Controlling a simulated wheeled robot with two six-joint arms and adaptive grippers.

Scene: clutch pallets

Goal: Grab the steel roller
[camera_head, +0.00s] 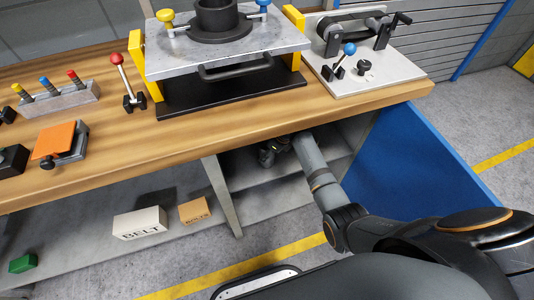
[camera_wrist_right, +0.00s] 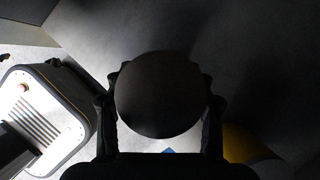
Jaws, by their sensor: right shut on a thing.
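My right arm reaches under the wooden workbench, and its gripper (camera_head: 268,152) is in the shaded shelf space there. In the right wrist view, the right gripper (camera_wrist_right: 160,82) has a finger on each side of a dark round thing, the steel roller (camera_wrist_right: 158,100), and is shut on it. Only the roller's flat round end shows, in shadow; its length is hidden. In the head view the roller cannot be made out beside the gripper. My left gripper is in neither view.
The workbench (camera_head: 215,122) carries a black press stand, a red-knobbed lever (camera_head: 122,75) and a grey plate with a blue-knobbed lever (camera_head: 345,58). A BELT box (camera_head: 140,223) and a smaller brown box (camera_head: 194,211) sit on the lower shelf. A blue panel (camera_head: 400,150) closes the right side.

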